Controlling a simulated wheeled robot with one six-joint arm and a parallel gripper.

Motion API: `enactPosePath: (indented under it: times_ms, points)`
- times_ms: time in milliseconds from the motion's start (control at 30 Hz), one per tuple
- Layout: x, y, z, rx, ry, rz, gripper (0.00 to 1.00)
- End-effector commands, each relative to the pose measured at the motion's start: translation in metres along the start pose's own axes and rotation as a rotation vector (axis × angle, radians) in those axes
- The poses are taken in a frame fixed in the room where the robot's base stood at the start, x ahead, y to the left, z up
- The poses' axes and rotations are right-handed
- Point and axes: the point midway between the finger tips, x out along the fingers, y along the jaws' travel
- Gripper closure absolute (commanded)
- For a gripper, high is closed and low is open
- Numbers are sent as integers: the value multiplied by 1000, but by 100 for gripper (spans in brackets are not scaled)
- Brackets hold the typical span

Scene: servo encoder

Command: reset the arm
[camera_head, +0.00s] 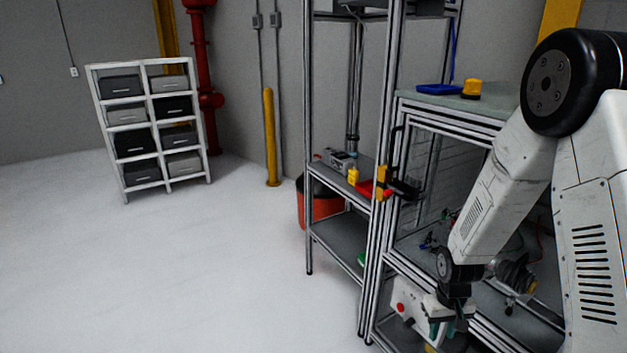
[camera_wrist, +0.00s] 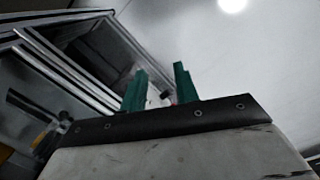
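My arm (camera_head: 502,190) reaches down from the right side of the head view, in front of the metal-framed cabinet (camera_head: 470,112). My gripper (camera_head: 448,328) hangs low at the cabinet's lower front, its green fingers partly seen. In the wrist view, the two green fingers of my gripper (camera_wrist: 160,82) stand apart with a clear gap between them. I see nothing held between them. A small pinkish spot shows low in the gap, too blurred to name.
A white unit with a red button (camera_head: 401,308) sits close beside my gripper. A tall rack (camera_head: 340,228) stands left of the cabinet, with a red bin (camera_head: 322,208) behind it. A drawer shelf (camera_head: 150,125) stands at the far left. The floor (camera_head: 180,270) at left is clear.

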Motion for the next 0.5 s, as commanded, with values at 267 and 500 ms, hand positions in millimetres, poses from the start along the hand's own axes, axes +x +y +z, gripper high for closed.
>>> enactPosePath:
  times_ms: [267, 500]
  points:
    - [-125, -16, 70, 52, -118, -6, 69]
    - [-208, -32, 140, 83, -166, -15, 69]
